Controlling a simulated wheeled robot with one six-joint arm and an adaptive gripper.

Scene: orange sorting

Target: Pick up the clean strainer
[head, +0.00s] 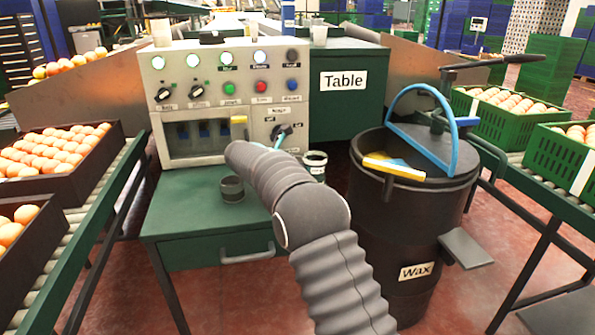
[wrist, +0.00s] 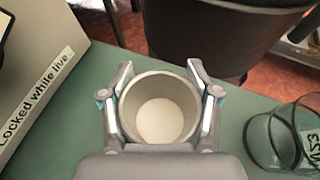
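A grey round cup-shaped vessel with a pale bottom (wrist: 160,112) is between the two fingers of my gripper (wrist: 160,80) in the wrist view. I take it for the clean strainer. The fingers stand on either side of it, very close to its wall; a firm grip is not clear. In the head view a small pot with a pale label (head: 315,162) stands on the green table, partly behind my arm. My gripper is hidden there. A second, dark vessel (head: 232,188) stands on the table nearer me; a dark see-through labelled vessel (wrist: 285,140) shows on the right in the wrist view.
A control panel (head: 230,75) stands behind the green table (head: 185,215). The dark wax bin (head: 410,225) with a blue hoop is just right of it. Roller conveyors with crates of oranges (head: 55,150) flank both sides. The table's near left part is clear.

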